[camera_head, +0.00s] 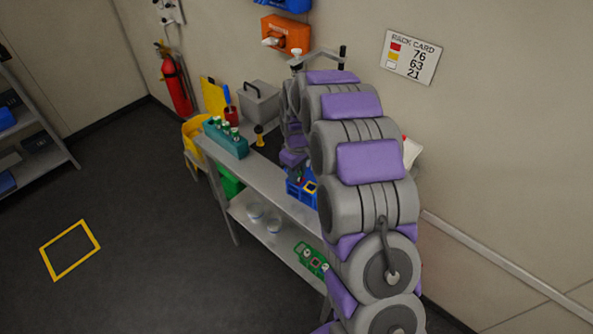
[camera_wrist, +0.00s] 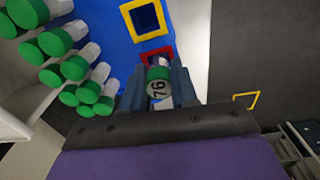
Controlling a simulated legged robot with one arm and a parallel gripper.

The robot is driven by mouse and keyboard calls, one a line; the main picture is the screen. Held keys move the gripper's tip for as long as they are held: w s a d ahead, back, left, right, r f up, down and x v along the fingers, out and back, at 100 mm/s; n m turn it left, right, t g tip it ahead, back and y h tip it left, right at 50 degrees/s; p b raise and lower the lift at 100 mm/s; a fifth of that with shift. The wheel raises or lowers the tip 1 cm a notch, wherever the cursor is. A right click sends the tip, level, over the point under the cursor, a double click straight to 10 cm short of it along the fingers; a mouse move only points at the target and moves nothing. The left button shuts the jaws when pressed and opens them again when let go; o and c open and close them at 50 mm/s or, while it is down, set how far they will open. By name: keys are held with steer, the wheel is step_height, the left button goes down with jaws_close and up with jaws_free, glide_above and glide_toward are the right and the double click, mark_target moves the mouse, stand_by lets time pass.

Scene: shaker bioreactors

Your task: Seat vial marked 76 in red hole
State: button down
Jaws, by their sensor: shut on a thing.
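My gripper (camera_wrist: 158,82) is shut on the vial marked 76 (camera_wrist: 157,86), which has a green cap with its label facing the wrist camera. The red-framed hole (camera_wrist: 160,52) is right behind the vial in the wrist view, in the blue rack (camera_wrist: 106,22). The vial and fingers cover much of it, and I cannot tell whether the vial's end is inside it. The yellow-framed hole (camera_wrist: 147,20) beside it looks empty. In the head view the blue rack (camera_head: 293,188) is partly hidden behind my arm.
Several green-capped vials (camera_wrist: 62,42) stand left in the wrist view. In the head view, a teal rack of vials (camera_head: 226,140), a grey box (camera_head: 260,103) and a yellow bin (camera_head: 195,132) are around the bench. A rack card (camera_head: 411,57) pairs red with 76.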

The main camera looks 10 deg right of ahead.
steer(key=c, duration=0.8)
jaws_free()
step_height(320, 180, up, 17)
steer(key=shift+r+p, duration=0.15)
steer(key=shift+p, duration=1.1)
steer(key=shift+s, duration=0.1)
